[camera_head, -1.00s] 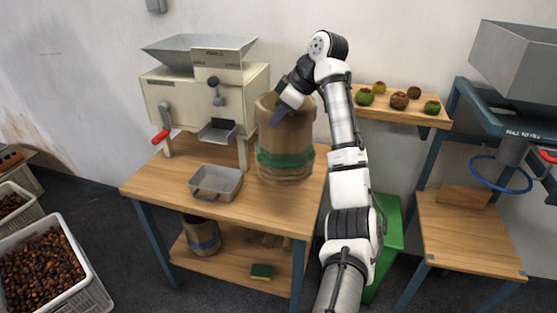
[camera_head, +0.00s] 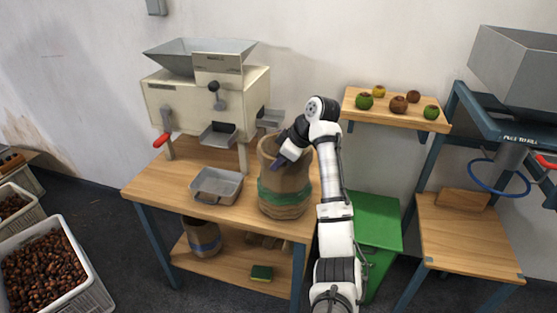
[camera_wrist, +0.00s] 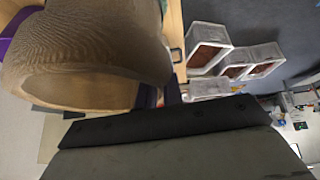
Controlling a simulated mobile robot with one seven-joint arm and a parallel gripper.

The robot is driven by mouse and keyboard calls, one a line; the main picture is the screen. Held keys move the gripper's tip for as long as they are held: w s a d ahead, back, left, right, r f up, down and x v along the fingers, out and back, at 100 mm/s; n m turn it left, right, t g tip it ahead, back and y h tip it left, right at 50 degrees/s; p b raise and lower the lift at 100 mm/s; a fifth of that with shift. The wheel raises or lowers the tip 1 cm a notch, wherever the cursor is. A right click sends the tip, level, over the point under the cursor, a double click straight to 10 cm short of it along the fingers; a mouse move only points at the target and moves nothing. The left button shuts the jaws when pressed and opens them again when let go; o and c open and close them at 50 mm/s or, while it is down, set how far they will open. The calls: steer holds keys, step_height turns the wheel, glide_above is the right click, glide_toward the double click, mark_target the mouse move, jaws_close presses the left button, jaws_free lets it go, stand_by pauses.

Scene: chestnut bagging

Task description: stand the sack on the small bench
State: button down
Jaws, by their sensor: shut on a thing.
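The sack (camera_head: 285,188) is brown with a green band and stands upright, open at the top. My gripper (camera_head: 275,165) is shut on its upper wall near the rim. The sack is over the right part of the worktable (camera_head: 165,188); I cannot tell whether its base touches the top. In the wrist view the sack's open mouth (camera_wrist: 80,88) fills the upper left, and the inside looks empty where visible. The small bench (camera_head: 470,238) is a low wooden seat on blue legs at the right, below a blue ring, and its top is bare apart from a wooden backboard.
A cream machine (camera_head: 205,105) and a metal tray (camera_head: 217,185) are left of the sack. A second sack with a blue band (camera_head: 203,238) is on the lower shelf. A green box (camera_head: 375,218) and a wall shelf (camera_head: 385,112) with fruits lie between table and bench.

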steer(key=shift+r, duration=0.15)
steer(key=c, duration=1.5)
jaws_free()
steer(key=shift+c, duration=0.2)
